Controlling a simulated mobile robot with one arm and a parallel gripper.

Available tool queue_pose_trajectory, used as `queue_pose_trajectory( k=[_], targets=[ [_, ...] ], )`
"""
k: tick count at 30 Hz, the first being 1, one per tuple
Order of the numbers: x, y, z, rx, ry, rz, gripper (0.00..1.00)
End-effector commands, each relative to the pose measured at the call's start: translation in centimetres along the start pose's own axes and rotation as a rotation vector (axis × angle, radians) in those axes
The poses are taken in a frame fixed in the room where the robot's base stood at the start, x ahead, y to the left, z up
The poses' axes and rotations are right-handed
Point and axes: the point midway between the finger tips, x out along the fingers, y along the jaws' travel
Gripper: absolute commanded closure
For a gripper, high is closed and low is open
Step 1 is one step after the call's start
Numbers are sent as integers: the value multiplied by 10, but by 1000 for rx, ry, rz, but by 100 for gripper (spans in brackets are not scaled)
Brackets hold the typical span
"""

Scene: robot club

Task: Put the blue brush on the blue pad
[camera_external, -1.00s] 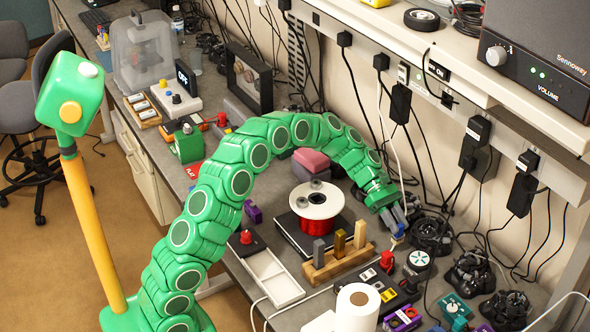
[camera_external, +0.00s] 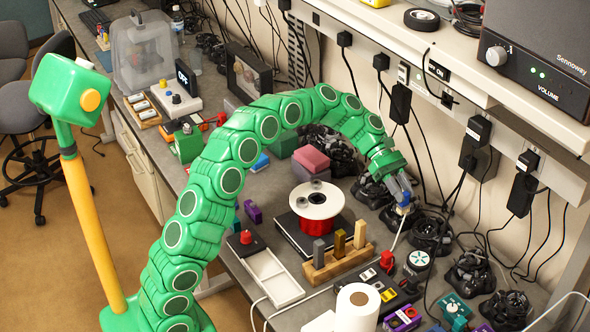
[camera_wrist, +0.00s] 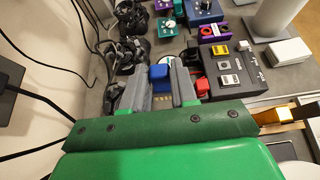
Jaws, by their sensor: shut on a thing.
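My gripper (camera_external: 403,192) is shut on the blue brush (camera_external: 403,210), which is held above the back part of the bench, near the wall. In the wrist view the brush (camera_wrist: 160,71) shows as a small blue block between the two grey fingers (camera_wrist: 158,64). Its bristles cannot be made out. A flat blue patch (camera_external: 262,162), which looks like the blue pad, lies on the bench beyond my arm, left of the pink and grey blocks. My arm hides part of it. The pad does not show in the wrist view.
A spool of red wire (camera_external: 314,205) stands on a black plate left of my gripper. A wooden block holder (camera_external: 338,262) is in front of it. Several black clamp-like devices (camera_external: 430,232) line the wall.

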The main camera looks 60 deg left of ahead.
Motion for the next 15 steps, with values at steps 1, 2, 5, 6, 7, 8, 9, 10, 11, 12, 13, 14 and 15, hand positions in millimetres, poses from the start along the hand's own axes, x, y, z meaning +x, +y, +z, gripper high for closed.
queue_pose_trajectory(
  k=[1,2,5,6,7,8,9,10,11,12,13,14,15],
  targets=[
    [-5,0,10,4,0,2,100],
    [-8,0,14,5,0,2,100],
    [-16,1,29,5,1,3,100],
    [-18,1,33,4,0,3,100],
    [-20,1,36,3,0,3,100],
    [-22,1,40,3,0,3,100],
    [-24,1,45,3,0,3,100],
    [-26,0,48,2,0,2,100],
    [-31,0,45,-4,0,9,100],
    [-37,0,41,-10,0,16,100],
    [-41,0,38,-13,0,22,100],
    [-44,0,36,-16,1,27,100],
    [-50,-1,33,-21,1,34,100]
  ],
)
